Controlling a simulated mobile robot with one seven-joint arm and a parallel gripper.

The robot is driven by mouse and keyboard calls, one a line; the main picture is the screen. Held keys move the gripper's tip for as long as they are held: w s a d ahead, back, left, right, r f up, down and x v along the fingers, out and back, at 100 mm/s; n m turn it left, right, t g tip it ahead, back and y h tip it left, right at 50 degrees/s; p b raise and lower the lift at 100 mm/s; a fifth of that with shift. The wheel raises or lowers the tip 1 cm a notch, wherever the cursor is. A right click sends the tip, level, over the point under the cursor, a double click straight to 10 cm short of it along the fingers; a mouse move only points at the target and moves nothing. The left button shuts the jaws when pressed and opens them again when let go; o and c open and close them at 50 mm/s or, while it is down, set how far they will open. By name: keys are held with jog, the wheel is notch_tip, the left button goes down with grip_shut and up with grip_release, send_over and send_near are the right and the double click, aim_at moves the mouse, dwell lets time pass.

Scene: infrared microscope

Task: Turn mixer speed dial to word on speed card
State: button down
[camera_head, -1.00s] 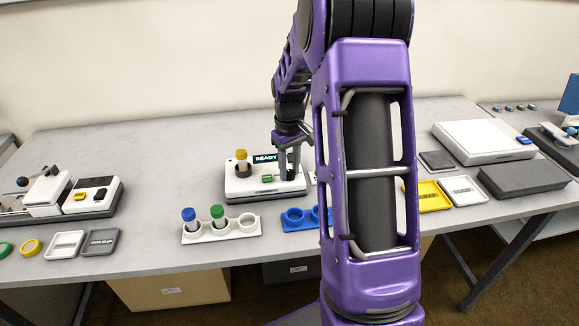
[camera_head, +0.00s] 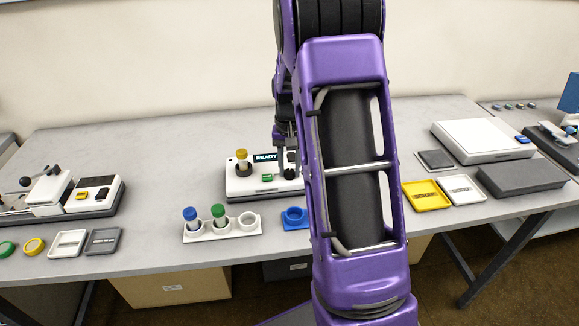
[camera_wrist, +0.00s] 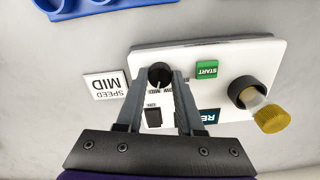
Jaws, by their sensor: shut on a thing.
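The mixer (camera_head: 242,188) is a white box on the bench with a READY display (camera_head: 266,157) and a green START button (camera_wrist: 207,69). Its black round speed dial (camera_wrist: 159,73) shows in the wrist view, upside down, with small labels beside it including MID and a partly covered one. My gripper (camera_wrist: 160,78) is shut on the dial, a finger on either side; in the head view it reaches down at the mixer's right part (camera_head: 285,165). I cannot tell which label the dial points to. The white speed card (camera_wrist: 106,84) reads SPEED MID and lies flat beside the mixer.
A yellow-capped tube (camera_head: 242,160) stands in the mixer. A yellow tray (camera_head: 427,195) lies to the right. My arm hides part of the bench.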

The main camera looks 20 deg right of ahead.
aim_at(289, 171)
dwell(0.4)
jog(key=c, duration=0.5)
grip_release()
jog(key=shift+c, duration=0.2)
notch_tip(289, 171, up, 17)
jog(key=p, duration=0.1)
jog(key=shift+r+p, duration=0.2)
jog(key=shift+p, duration=0.15)
